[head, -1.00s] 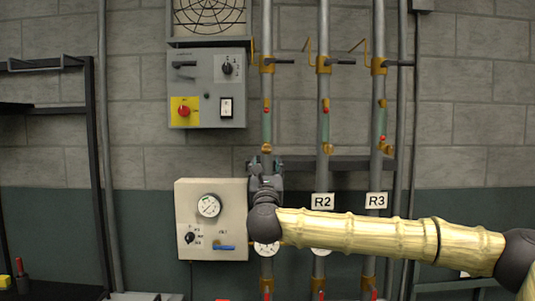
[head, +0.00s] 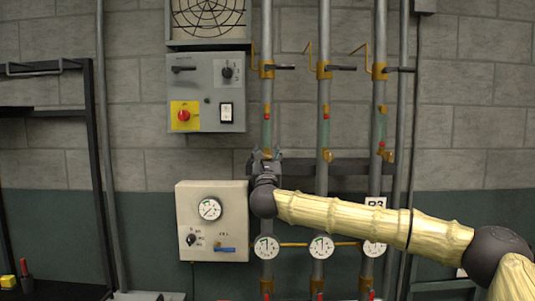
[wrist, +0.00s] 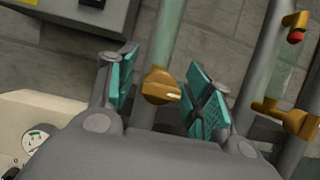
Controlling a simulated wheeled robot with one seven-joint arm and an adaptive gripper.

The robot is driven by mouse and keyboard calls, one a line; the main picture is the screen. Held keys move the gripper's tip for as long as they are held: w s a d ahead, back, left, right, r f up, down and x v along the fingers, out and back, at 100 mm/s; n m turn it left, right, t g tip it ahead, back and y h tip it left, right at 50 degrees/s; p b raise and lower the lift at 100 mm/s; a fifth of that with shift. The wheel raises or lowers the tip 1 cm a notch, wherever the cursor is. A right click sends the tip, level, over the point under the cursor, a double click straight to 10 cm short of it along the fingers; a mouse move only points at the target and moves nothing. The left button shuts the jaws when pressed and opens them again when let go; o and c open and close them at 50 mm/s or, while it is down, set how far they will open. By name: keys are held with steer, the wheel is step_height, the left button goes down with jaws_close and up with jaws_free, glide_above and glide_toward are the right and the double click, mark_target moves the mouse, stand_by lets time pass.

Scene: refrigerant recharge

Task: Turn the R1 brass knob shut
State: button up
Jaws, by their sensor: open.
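The R1 brass knob (wrist: 160,87) is on the leftmost pipe, below its sight-glass section. In the wrist view it sits between the two teal-padded fingers of my gripper (wrist: 165,82), with a gap to each finger. My gripper is open and holds nothing. In the head view my gripper (head: 264,160) is in front of the leftmost pipe (head: 267,190) and reaches up to the knob, which is partly hidden behind the fingers. The R1 label is not visible.
Brass knobs on the middle pipe (head: 327,156) and right pipe (head: 387,156) stand to the right. A grey control box (head: 206,92) is at upper left, a beige gauge box (head: 211,221) at lower left. Round gauges (head: 321,247) sit below my arm. A black shelf frame (head: 92,150) is far left.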

steer(key=shift+c, duration=0.4)
steer(key=c, duration=0.9)
